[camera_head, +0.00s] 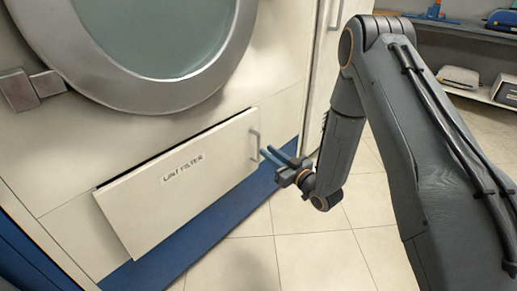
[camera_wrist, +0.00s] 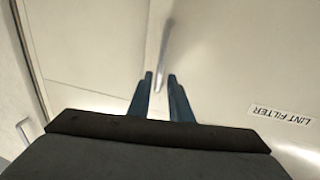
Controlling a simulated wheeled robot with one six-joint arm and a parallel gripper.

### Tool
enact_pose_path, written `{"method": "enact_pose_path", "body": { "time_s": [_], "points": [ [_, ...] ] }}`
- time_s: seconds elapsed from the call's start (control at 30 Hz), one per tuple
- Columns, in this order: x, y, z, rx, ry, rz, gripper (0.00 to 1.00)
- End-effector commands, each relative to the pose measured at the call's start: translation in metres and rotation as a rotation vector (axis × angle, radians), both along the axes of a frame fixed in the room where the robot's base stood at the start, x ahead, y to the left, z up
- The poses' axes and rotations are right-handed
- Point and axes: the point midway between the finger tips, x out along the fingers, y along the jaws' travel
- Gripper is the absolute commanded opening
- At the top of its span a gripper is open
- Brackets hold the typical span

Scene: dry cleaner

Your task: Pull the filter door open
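The filter door (camera_head: 180,185) is a cream panel labelled "LINT FILTER", low on the machine's front. A dark gap shows along its top edge, so it looks slightly ajar. Its pale bar handle (camera_head: 254,146) is upright near the right edge. My gripper (camera_head: 267,153) is just right of the handle, blue fingers pointing at it. In the wrist view the fingers (camera_wrist: 160,77) are apart, and the handle (camera_wrist: 164,55) lines up between their tips. I cannot tell whether either finger touches it. The door's label (camera_wrist: 281,115) shows at right.
A large round metal-rimmed window (camera_head: 150,35) is above the door. A blue base strip (camera_head: 215,215) runs below. A shelf (camera_head: 470,35) with several items stands at the upper right. The tiled floor (camera_head: 300,245) in front is clear.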

Motion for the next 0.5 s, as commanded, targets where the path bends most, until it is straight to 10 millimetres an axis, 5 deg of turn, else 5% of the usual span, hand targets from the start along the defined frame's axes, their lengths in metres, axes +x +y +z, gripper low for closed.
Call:
{"method": "enact_pose_path", "body": {
  "time_s": [0.5],
  "points": [
    [0.049, 0.042, 0.001, -0.002, 0.001, 0.000, 0.18]
  ]
}}
